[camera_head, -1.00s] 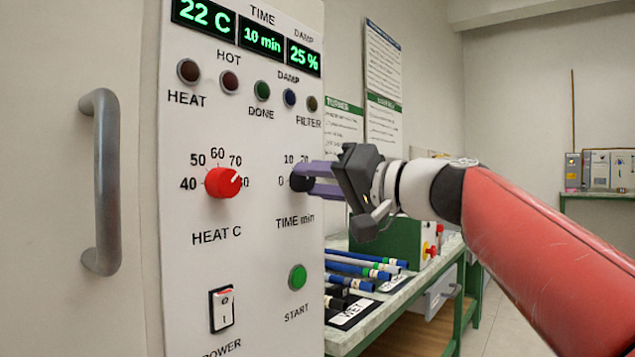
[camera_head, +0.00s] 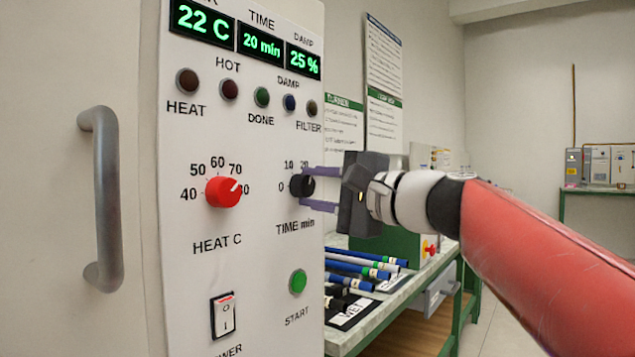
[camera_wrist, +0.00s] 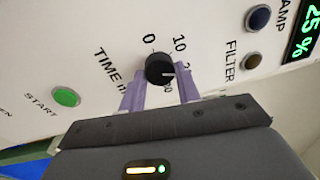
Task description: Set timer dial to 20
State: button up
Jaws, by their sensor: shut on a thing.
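The black timer dial (camera_head: 301,186) sits on the white control panel (camera_head: 262,225), under the labels 10 and 20. The time display (camera_head: 262,44) reads 20 min. My gripper (camera_head: 308,187) has its two purple fingers on either side of the dial, one above and one below, shut on it. In the wrist view the dial (camera_wrist: 160,68) lies between the fingertips (camera_wrist: 160,82), its white pointer mark turned towards the 20 label, which a finger partly covers.
The red heat dial (camera_head: 223,191), green start button (camera_head: 298,282) and power switch (camera_head: 224,315) are on the same panel. A grey door handle (camera_head: 103,200) stands out at left. A bench with blue rods (camera_head: 350,270) is behind my arm.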

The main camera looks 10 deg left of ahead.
jog(key=shift+m, duration=0.9)
jog(key=shift+f, duration=0.1)
jog(key=o, duration=1)
jog(key=shift+c, duration=0.2)
jog(key=b+v, duration=0.1)
jog(key=v, duration=0.6)
jog(key=shift+s+d, duration=0.15)
jog(key=shift+d, duration=0.2)
